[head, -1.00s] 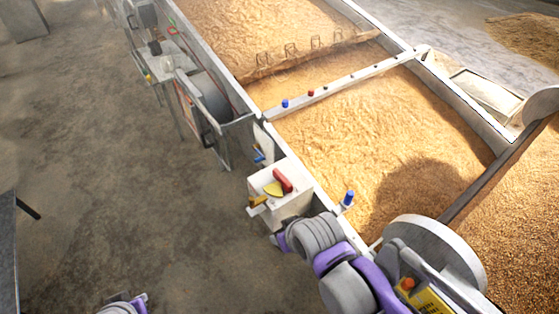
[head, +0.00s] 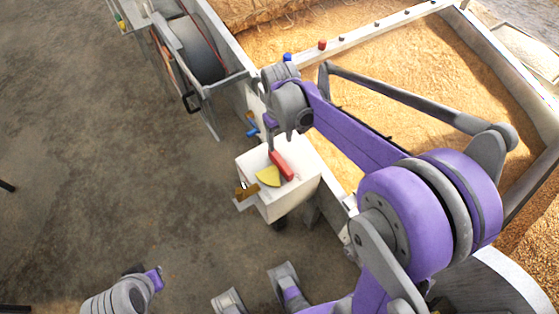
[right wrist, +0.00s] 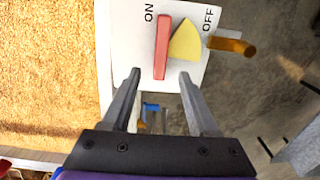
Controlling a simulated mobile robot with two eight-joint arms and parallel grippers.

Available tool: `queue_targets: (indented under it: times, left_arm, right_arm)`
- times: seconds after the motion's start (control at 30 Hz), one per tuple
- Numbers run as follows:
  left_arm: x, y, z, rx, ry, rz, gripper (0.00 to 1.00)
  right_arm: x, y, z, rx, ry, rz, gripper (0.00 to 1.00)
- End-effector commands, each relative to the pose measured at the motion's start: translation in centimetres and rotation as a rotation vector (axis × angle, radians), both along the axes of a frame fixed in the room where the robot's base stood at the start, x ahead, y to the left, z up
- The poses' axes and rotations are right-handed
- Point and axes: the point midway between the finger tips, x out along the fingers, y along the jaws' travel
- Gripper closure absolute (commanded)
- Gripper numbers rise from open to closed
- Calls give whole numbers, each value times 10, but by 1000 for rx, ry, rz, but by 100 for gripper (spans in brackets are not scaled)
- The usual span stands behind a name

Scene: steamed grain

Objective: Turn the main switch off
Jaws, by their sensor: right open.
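The main switch is a white box (head: 287,197) on the side of the grain bed in the head view. On its top are a red handle (head: 281,166) and a yellow wedge (head: 268,177). In the right wrist view the face reads ON and OFF, and the red handle (right wrist: 162,47) lies between the ON label and the yellow wedge (right wrist: 187,42). My right gripper (head: 271,143) is just beyond the box in the head view. In the right wrist view its open fingers (right wrist: 160,75) point at the handle's near end, with nothing held.
An orange-brown peg (right wrist: 232,46) sticks out beside the OFF label. Grain (head: 395,75) fills the bed behind the box. A blue knob (head: 287,57) and a red knob (head: 322,44) sit on the bed's crossbar. The floor at left is mostly clear.

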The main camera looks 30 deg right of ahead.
Motion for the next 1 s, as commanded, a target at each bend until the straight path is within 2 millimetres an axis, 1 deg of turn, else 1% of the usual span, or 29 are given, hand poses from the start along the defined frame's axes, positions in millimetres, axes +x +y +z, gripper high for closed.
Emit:
queue_targets:
  times: [0.17,0.3,0.5,0.6,0.7,0.97,1.0]
  left_arm:
    - [0,0,-6,0,2,0,100]
    - [0,0,-12,0,4,0,100]
    - [-1,0,-18,0,6,0,100]
    - [-1,0,-20,0,6,0,100]
    - [0,0,-20,0,7,0,100]
    - [-1,0,-20,0,7,0,100]
    - [-1,0,-20,0,7,0,100]
  right_arm:
    - [0,0,-29,0,0,0,40]
    - [0,0,-57,0,-1,0,40]
    - [0,1,-87,0,-1,0,40]
    - [0,1,-96,0,-1,0,40]
    - [0,1,-100,0,-1,0,40]
    - [0,1,-100,0,-2,0,40]
    - [0,1,-100,0,-2,0,45]
